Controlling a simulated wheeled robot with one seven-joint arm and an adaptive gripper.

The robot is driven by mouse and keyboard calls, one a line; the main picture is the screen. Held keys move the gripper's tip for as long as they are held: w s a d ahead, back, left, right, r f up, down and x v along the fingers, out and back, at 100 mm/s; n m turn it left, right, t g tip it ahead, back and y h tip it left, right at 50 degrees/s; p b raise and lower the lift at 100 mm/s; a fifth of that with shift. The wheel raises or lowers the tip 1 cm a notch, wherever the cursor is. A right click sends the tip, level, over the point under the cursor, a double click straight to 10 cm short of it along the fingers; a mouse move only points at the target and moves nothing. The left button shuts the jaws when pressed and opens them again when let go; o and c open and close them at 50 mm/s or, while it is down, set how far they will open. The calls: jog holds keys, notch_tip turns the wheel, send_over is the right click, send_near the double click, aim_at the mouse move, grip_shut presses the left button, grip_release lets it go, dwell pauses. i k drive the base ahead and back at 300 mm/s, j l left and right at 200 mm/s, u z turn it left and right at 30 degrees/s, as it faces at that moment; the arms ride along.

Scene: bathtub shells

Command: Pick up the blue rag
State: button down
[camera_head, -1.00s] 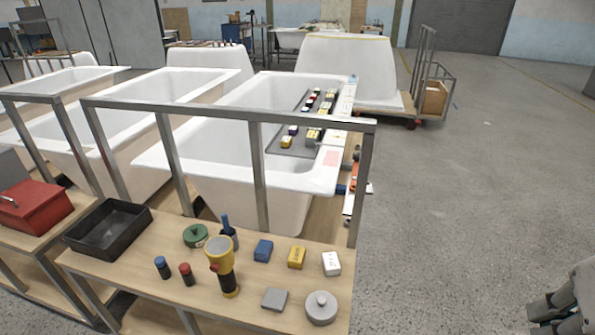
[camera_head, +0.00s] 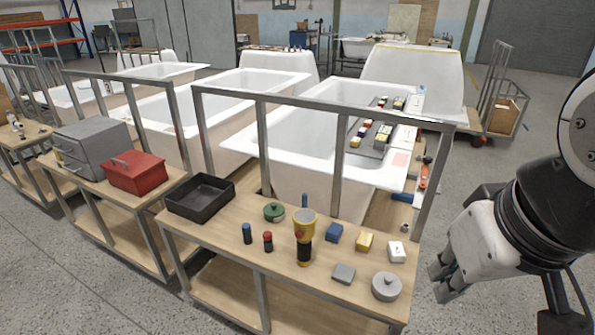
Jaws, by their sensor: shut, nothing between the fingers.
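A small blue block-like item (camera_head: 334,233), possibly the blue rag in folded form, lies on the wooden bench top (camera_head: 225,250) between a yellow flashlight-like tool (camera_head: 304,228) and a yellow block (camera_head: 365,241). I cannot tell its material at this size. My gripper (camera_head: 440,284) is at the right, past the bench's right end and apart from everything on it. Its fingers are shut and empty, pointing down and left.
A grey block (camera_head: 344,273), a round grey lidded thing (camera_head: 386,287) and a white block (camera_head: 396,252) lie between my gripper and the blue item. A metal frame (camera_head: 340,112) rises along the bench's back. Bathtub shells (camera_head: 290,148) stand behind.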

aim_at(333, 233)
jog(key=i+j+z, duration=0.2)
jog(key=i+j, duration=0.15)
jog(key=i+j+z, duration=0.2)
jog(key=j, duration=0.4)
jog(key=i, duration=0.1)
